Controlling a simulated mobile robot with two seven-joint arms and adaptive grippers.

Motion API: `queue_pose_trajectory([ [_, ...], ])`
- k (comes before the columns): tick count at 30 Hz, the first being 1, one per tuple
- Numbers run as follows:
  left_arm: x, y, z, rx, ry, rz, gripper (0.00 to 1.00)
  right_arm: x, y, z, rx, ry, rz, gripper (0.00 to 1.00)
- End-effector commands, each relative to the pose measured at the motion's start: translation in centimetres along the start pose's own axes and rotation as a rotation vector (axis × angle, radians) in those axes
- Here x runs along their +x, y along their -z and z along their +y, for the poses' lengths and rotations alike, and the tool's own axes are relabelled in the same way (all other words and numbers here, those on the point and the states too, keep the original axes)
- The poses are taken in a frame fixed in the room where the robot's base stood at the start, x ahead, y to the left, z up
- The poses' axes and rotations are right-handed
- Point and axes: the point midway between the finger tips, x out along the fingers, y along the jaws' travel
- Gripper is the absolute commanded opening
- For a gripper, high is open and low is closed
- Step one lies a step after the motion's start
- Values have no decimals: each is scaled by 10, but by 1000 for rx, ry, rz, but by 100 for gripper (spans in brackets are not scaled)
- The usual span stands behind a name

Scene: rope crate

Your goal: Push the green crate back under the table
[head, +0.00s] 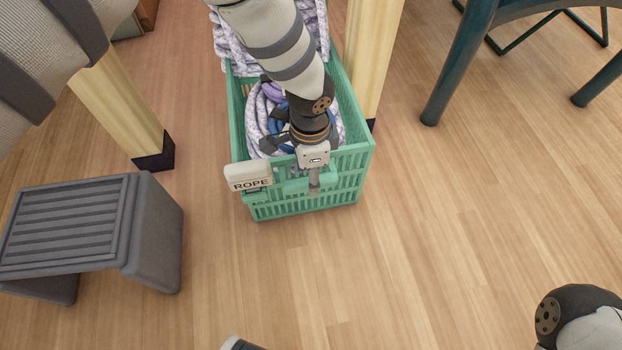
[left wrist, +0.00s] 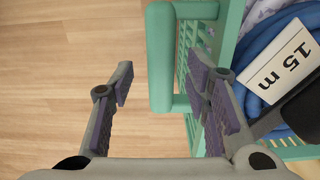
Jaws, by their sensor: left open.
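The green crate (head: 355,160) stands on the floor between two pale wooden table legs, its near end out in front of them. It holds coiled rope, and a white ROPE tag (head: 248,178) hangs at its near left corner. My left gripper (head: 313,181) points down at the crate's near wall. My right gripper is not in view.
The left table leg (head: 120,110) and right table leg (head: 372,50) flank the crate. A grey step stool (head: 90,225) stands at the left. A dark teal chair (head: 462,65) stands at the upper right. The floor in front is clear.

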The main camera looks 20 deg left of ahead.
Motion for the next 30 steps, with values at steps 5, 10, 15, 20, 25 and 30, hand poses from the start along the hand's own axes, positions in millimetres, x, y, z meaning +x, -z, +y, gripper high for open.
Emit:
queue_pose_trajectory([
  [5, 24, 0, 0, -1, 0, -1, 43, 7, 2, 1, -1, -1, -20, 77],
  [10, 24, 0, -1, -1, 2, 1, 43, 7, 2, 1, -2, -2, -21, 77],
  [15, 24, 0, -1, -1, 2, 1, 32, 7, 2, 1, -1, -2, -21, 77],
  [20, 24, 0, -1, -1, 2, 1, 0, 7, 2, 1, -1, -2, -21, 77],
  [25, 24, 0, -1, -1, 1, 1, 0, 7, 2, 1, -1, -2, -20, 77],
  [30, 23, -4, -4, -3, 3, 1, 0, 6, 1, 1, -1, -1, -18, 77],
])
